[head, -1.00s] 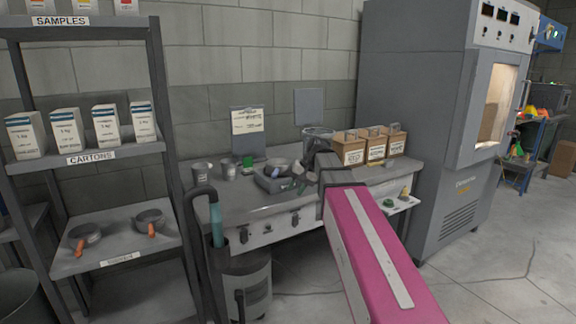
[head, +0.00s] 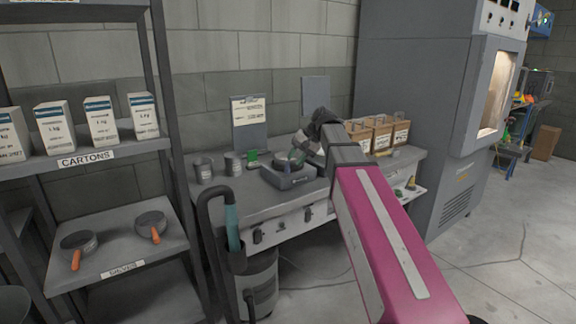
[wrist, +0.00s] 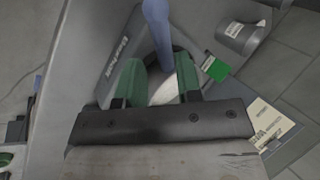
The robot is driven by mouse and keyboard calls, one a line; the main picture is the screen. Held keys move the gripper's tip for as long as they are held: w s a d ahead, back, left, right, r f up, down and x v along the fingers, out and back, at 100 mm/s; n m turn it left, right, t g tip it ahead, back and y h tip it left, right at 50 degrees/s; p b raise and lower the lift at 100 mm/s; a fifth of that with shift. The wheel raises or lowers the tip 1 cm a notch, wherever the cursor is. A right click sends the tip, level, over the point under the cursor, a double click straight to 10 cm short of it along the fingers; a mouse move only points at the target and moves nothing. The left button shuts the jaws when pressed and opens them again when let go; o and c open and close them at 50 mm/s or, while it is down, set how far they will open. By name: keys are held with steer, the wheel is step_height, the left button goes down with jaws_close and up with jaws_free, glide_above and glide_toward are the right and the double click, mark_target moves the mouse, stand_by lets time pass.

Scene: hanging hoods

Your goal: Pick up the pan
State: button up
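A grey round pan (head: 284,160) sits on a dark scale (head: 290,182) on the bench. In the wrist view part of its pale round surface (wrist: 166,92) shows between my fingers, with a blue-violet handle (wrist: 157,28) running up from it. In the head view my gripper (head: 307,148) is just above the pan's right side, partly hidden by my wrist. I cannot tell whether the fingers touch the pan.
Grey cups (head: 203,170), a green block (head: 252,159) and a clipboard (head: 249,125) stand left of and behind the scale. Wooden boxes (head: 381,136) stand to the right. A shelf (head: 120,245) labelled sieves holds two orange-handled vessels (head: 151,226).

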mark_target(289, 165)
steer(key=x, duration=0.5)
steer(key=shift+w+a, duration=0.2)
steer(key=shift+w, duration=0.05)
jaws_close()
steer(key=shift+r, duration=0.1)
